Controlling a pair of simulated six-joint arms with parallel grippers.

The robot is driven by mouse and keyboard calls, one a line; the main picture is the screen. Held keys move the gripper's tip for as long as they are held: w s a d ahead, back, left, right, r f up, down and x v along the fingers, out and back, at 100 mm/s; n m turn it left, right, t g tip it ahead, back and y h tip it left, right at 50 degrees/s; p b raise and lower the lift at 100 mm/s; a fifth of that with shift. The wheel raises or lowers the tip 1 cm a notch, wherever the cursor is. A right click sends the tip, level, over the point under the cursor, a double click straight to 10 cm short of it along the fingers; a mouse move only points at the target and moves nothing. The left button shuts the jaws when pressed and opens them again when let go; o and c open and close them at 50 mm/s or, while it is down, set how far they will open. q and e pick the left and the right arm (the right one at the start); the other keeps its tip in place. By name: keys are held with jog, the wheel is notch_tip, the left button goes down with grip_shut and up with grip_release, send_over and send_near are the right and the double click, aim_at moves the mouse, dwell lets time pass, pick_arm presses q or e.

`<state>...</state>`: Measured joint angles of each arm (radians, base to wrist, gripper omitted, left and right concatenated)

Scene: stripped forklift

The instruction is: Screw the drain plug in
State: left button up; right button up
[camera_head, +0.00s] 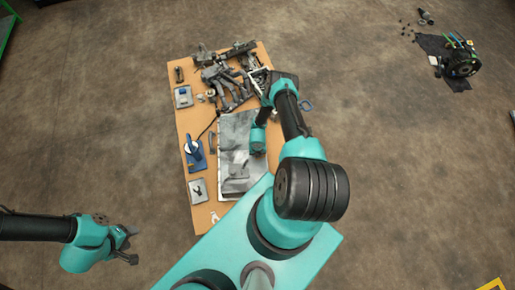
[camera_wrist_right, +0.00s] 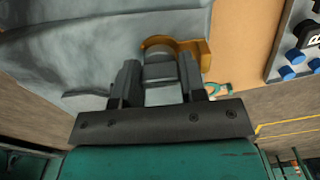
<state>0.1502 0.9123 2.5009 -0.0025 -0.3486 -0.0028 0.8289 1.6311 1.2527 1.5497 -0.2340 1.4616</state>
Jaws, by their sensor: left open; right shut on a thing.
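My right gripper (camera_wrist_right: 160,80) is shut on a short grey cylindrical part, which looks like the drain plug (camera_wrist_right: 160,72). A curved brass-coloured piece (camera_wrist_right: 196,47) shows just beyond it; I cannot tell whether the two touch or whether any thread is engaged. A crumpled grey sheet-like surface (camera_wrist_right: 60,50) fills the left of the wrist view. In the head view my right arm reaches over the table and its fingertips are hidden. My left gripper (camera_head: 131,245) is open and empty, off the table at the lower left.
The wooden table (camera_head: 183,125) holds a grey sheet-like surface (camera_head: 232,130), a blue-and-white tool (camera_head: 194,150), small trays (camera_head: 197,191) and a heap of dark metal parts (camera_head: 225,80) at its far end. A dark machine part (camera_head: 460,62) lies on the floor at upper right.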

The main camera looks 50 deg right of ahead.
jog(key=o, duration=0.8)
jog(key=shift+r, duration=2.25)
jog(key=shift+o, duration=0.3)
jog(key=o, duration=0.5)
jog(key=shift+r, duration=0.1)
notch_tip(320, 180, up, 17)
jog(key=shift+r, duration=0.15)
